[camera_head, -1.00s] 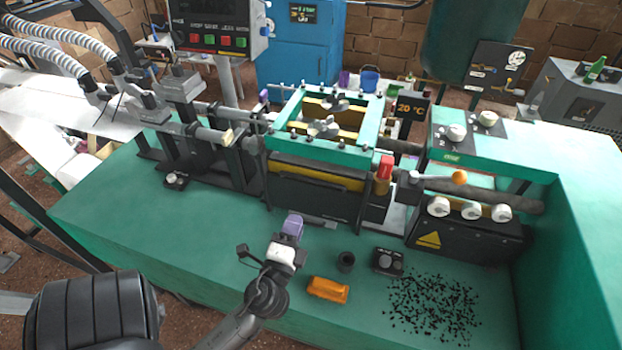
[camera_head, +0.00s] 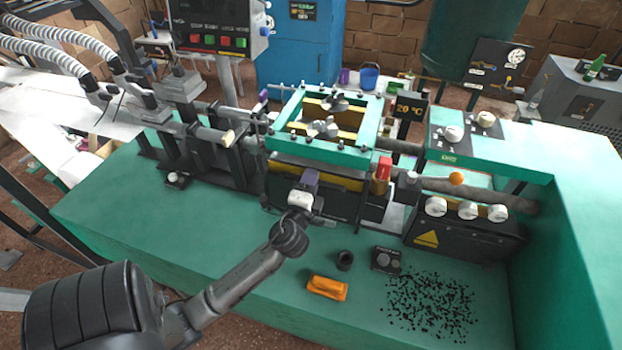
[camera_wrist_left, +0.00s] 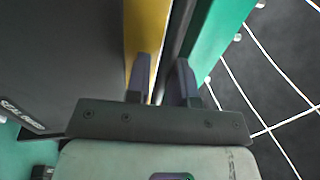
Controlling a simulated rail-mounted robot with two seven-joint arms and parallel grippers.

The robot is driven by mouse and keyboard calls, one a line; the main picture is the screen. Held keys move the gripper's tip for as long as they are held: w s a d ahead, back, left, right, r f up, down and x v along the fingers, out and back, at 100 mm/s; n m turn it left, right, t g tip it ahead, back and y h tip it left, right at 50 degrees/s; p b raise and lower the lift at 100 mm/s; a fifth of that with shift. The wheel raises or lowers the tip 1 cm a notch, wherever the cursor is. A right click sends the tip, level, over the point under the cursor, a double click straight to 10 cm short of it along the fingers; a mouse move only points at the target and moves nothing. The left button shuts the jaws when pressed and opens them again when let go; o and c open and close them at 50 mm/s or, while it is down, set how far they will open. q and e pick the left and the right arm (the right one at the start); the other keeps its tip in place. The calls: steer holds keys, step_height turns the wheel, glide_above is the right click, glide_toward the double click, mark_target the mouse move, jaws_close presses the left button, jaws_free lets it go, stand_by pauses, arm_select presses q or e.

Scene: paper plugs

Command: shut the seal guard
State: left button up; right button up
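A green square frame (camera_head: 322,152) with yellow inner sides sits on top of the machine, its middle open. Below its front edge are a yellow band (camera_head: 345,182) and a black front panel (camera_head: 342,208). My left gripper (camera_head: 309,178) is in front of the band and panel. In the left wrist view, its two fingers (camera_wrist_left: 161,80) are apart, near the yellow band (camera_wrist_left: 146,30), between the black panel (camera_wrist_left: 60,70) and the green edge (camera_wrist_left: 215,40). Contact cannot be told. My right gripper is not in view.
On the green bench (camera_head: 130,215) are an orange object (camera_head: 327,288), a small black cup (camera_head: 345,261), a black knob box (camera_head: 386,261) and scattered black bits (camera_head: 432,303). A red-topped part (camera_head: 384,170) stands right of the panel. The bench's left front is clear.

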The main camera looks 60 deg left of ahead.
mark_target(315, 147)
arm_select(q)
jaws_close()
stand_by(0.3)
step_height(315, 147, up, 8)
steer(key=p, duration=0.7)
steer(key=shift+f, duration=0.15)
jaws_free()
